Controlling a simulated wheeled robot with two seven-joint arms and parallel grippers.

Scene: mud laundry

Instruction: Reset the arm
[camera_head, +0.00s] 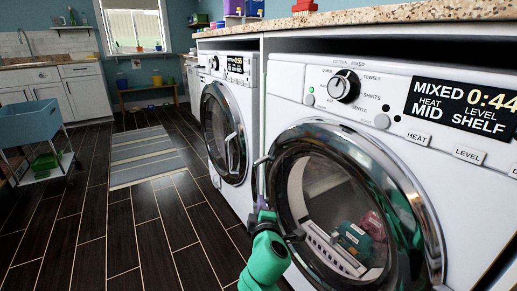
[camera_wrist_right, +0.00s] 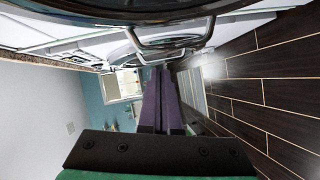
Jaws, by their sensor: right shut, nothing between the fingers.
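My right arm, green, comes up from the bottom of the head view. My right gripper (camera_head: 263,203) is small and partly hidden there, beside the left edge of the near machine's round door (camera_head: 345,215). In the right wrist view its two purple fingers (camera_wrist_right: 157,72) lie together, with nothing between them. A silver door handle (camera_wrist_right: 172,45) shows just above the fingertips in that view; I cannot tell whether they touch. My left gripper is in neither view.
The near white machine (camera_head: 285,82) shows "MIXED 0:44" and holds colored items behind its door. A second machine (camera_head: 247,80) stands farther back. A speckled counter (camera_head: 380,17) runs above both. A blue cart (camera_head: 28,123) stands left. The dark floor (camera_head: 150,225) between is clear, with a striped rug (camera_head: 150,160).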

